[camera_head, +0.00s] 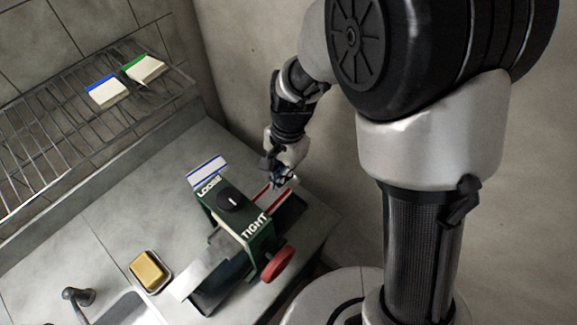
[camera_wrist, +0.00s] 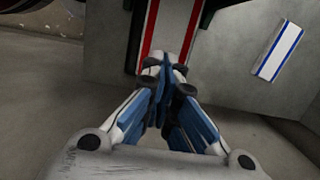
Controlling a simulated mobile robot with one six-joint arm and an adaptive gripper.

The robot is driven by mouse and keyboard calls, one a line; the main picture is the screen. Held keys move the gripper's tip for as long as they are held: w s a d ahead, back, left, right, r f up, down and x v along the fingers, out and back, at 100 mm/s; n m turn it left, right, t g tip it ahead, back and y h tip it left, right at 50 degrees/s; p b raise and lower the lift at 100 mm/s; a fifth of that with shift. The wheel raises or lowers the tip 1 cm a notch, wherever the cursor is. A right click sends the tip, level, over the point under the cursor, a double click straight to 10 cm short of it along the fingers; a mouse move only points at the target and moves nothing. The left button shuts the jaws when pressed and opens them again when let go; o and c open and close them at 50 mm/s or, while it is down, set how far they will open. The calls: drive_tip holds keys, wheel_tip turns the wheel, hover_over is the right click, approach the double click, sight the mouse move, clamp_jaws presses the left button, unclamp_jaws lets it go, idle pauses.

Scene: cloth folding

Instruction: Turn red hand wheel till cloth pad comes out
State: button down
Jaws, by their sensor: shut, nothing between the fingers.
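The red hand wheel (camera_head: 277,263) sits on the front right end of a green press (camera_head: 225,222) on the counter. The press has a black knob (camera_head: 232,200) and the words LOOSE and TIGHT. A white cloth with red stripes (camera_wrist: 171,28) lies on the dark tray behind the press; part of it shows in the head view (camera_head: 262,204). A pale flat piece (camera_head: 199,275) sticks out on the press's other side; I cannot tell what it is. My gripper (camera_wrist: 164,68) is shut and empty, its tips at the red-striped cloth; contact is unclear. The wheel is apart from it.
A white cloth with blue stripes (camera_head: 207,168) lies behind the press. A wire rack (camera_head: 52,142) holds blue-edged (camera_head: 107,93) and green-edged (camera_head: 145,69) cloths. A sponge on a dish (camera_head: 150,271), a faucet (camera_head: 78,296) and a sink (camera_head: 122,309) are at front left.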

sight(272, 198)
drive_tip(key=s+a, duration=0.2)
drive_tip(key=s+a+f+b, duration=0.1)
drive_tip(key=s+a, duration=0.1)
drive_tip(key=s, duration=0.1)
drive_tip(key=shift+a+b, duration=0.1)
drive_tip(key=shift+b, duration=0.2)
drive_tip(key=shift+f, duration=0.3)
drive_tip(key=shift+w+d+f, duration=0.15)
drive_tip(key=shift+w+d, duration=0.85)
drive_tip(key=shift+d, duration=0.15)
drive_tip(key=shift+p, duration=0.35)
